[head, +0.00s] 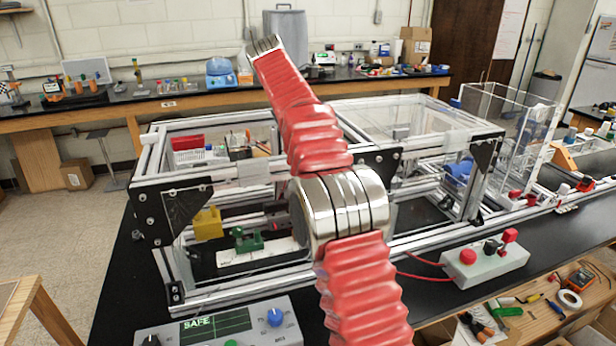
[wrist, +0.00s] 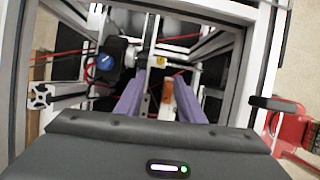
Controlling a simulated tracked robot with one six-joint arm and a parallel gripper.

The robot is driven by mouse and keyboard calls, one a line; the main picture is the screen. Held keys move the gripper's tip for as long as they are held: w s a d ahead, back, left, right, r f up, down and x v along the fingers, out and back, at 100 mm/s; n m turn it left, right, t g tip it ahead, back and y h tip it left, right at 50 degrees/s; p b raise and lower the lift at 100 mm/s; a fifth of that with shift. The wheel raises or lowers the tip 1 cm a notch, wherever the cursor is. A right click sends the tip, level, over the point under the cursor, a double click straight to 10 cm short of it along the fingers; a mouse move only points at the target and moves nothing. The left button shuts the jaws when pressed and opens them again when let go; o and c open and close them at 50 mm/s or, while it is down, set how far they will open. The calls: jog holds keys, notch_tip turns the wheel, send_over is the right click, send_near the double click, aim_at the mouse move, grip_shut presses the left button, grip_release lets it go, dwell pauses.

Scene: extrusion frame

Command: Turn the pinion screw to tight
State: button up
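In the wrist view my gripper (wrist: 160,82) points into the aluminium extrusion frame (wrist: 252,60). Its two purple fingers are apart, with a visible gap between them. A small orange part (wrist: 168,92) shows in that gap, and I cannot tell its distance from the fingers. A blue round knob (wrist: 105,62) on a dark unit lies left of the fingers. I cannot tell for sure which part is the pinion screw. In the head view the frame (head: 240,178) stands on the black bench; my red arm crosses it and my gripper cannot be made out.
In the head view a yellow block (head: 208,223) and a green piece (head: 248,240) are inside the frame. A control box reading SAFE (head: 215,325) is in front. A grey box with red buttons (head: 485,262) stands right. Frame bars border my gripper on both sides.

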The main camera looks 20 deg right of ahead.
jog(key=shift+s+a+r+m+t+y, duration=0.65)
jog(key=shift+s+a+r+m, duration=0.4)
jog(key=shift+s+r, duration=0.65)
jog(key=shift+s+a+r+m+t+y, duration=0.8)
jog(key=shift+s+r+m, duration=0.6)
jog(key=shift+r, duration=0.55)
jog(key=shift+s+a+r+m+t+y, duration=0.5)
jog(key=shift+s+a+r+m, duration=0.55)
jog(key=shift+s+r, duration=0.7)
jog(key=shift+s+a+f+m+t, duration=0.15)
jog(key=shift+s+m, duration=0.1)
jog(key=shift+s, duration=0.3)
jog(key=shift+s+a+m, duration=0.1)
jog(key=shift+s+m, duration=0.2)
jog(key=shift+s, duration=0.3)
jog(key=shift+s+a+f+m+t, duration=0.15)
jog(key=shift+s+m, duration=0.1)
jog(key=shift+s, duration=0.3)
jog(key=s+a+f+m, duration=0.1)
jog(key=s+f+m, duration=0.2)
jog(key=s, duration=0.6)
jog(key=shift+s+f+m, duration=0.15)
jog(key=shift+f+m, duration=0.15)
jog(key=shift+f, duration=0.5)
